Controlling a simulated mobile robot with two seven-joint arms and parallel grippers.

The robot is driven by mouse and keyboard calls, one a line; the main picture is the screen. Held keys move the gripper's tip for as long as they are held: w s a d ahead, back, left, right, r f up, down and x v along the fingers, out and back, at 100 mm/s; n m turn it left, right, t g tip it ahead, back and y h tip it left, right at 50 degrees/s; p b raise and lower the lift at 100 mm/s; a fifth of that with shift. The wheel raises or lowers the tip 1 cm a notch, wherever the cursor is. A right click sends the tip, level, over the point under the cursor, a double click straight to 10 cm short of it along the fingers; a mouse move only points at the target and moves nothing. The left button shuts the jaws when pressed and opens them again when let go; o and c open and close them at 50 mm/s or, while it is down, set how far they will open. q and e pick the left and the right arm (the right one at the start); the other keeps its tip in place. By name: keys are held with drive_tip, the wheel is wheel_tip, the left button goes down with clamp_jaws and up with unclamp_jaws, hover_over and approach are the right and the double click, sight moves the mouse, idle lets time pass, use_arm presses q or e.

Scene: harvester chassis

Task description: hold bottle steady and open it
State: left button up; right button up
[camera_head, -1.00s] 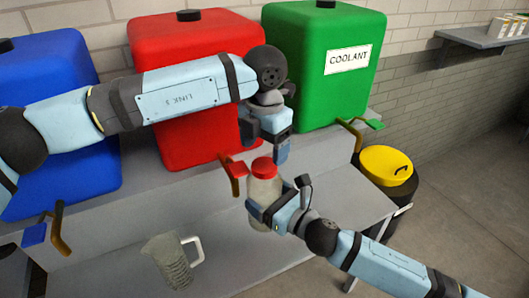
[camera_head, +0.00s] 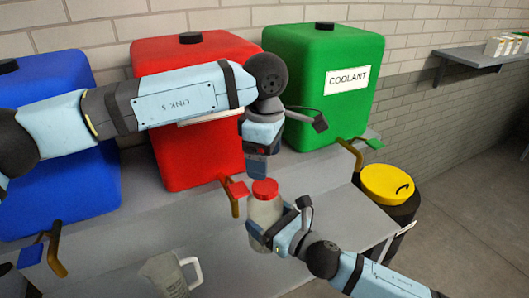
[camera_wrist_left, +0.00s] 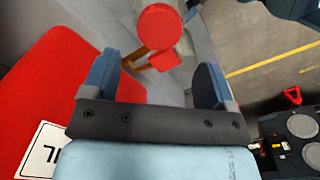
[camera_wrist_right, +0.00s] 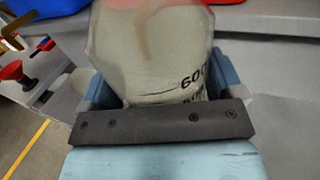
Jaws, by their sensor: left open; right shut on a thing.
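The bottle (camera_head: 264,211) is pale and translucent, with a red cap (camera_head: 265,188) on top, and stands upright in the head view. My right gripper (camera_head: 262,233) is shut around its body from the right. In the right wrist view the bottle (camera_wrist_right: 150,60) fills the space between the fingers, with printed volume marks. My left gripper (camera_head: 258,165) is above the cap, fingers down, open and empty. In the left wrist view the red cap (camera_wrist_left: 159,27) lies ahead of the open fingers, apart from them.
Red tank (camera_head: 195,110), blue tank (camera_head: 60,150) and green coolant tank (camera_head: 320,75) stand behind on a grey bench, with taps in front. A clear jug (camera_head: 165,275) stands lower left. A yellow-lidded bin (camera_head: 387,184) is at right.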

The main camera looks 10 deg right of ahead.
sight(265, 186)
use_arm(q)
wheel_tip(265, 186, down, 7)
drive_tip(key=shift+f, duration=0.15)
drive_tip(key=c, duration=1)
drive_tip(key=shift+o, duration=0.2)
drive_tip(key=n, duration=0.6)
drive_tip(key=shift+s, duration=0.1)
drive_tip(key=shift+r, duration=0.3)
drive_tip(key=shift+r, duration=0.85)
drive_tip(key=shift+r, duration=1.95)
